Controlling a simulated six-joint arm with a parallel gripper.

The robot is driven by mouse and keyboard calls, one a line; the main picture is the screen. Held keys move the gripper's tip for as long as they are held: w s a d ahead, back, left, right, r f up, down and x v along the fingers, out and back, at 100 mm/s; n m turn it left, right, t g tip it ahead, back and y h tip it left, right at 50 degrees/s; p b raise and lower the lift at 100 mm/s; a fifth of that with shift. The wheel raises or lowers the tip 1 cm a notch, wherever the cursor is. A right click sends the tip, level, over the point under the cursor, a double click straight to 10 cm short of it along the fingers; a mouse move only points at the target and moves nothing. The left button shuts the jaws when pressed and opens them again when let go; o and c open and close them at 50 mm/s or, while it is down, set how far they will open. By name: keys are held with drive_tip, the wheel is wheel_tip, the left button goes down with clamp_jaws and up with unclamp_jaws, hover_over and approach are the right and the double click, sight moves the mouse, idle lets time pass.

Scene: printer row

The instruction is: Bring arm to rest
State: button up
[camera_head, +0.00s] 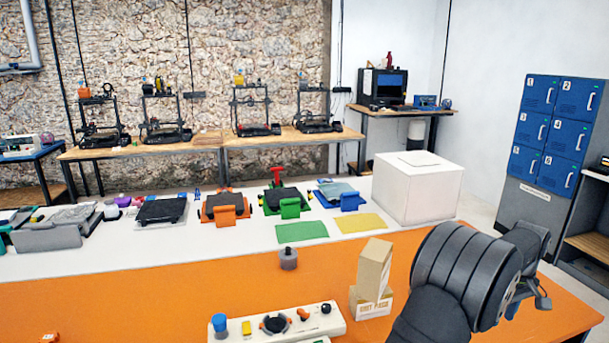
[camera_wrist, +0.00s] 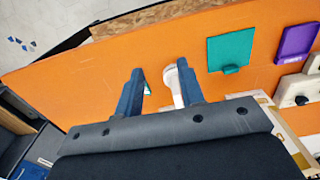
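My arm (camera_head: 465,275) reaches over the right part of the orange table (camera_head: 130,290) in the head view. In the wrist view my gripper (camera_wrist: 161,76) shows two blue fingers spread apart above the orange surface. A white, round-ended object (camera_wrist: 171,84) shows beside the right finger, which partly hides it. It does not span the gap between the fingers. A small green and white piece shows beside the left finger. In the head view the fingers are hard to make out behind the arm.
A cardboard box (camera_head: 374,265) stands just left of my arm. A control panel (camera_head: 275,323) is at the front, and a white box (camera_head: 418,187) stands behind. In the wrist view a green plate (camera_wrist: 230,49) and a purple plate (camera_wrist: 296,43) lie right of the fingers. The orange surface left of them is clear.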

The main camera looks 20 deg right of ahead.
wheel_tip(320, 180, up, 11)
drive_tip(key=w+a+n, duration=0.3)
drive_tip(key=w+a, duration=1.6)
drive_tip(key=w, duration=0.3)
drive_tip(key=shift+w+f, duration=0.2)
drive_tip(key=shift+w, duration=0.15)
drive_tip(key=s+d+m, duration=0.2)
drive_tip(key=s+d, duration=1.3)
drive_tip(key=s, duration=0.1)
drive_tip(key=shift+w, duration=0.1)
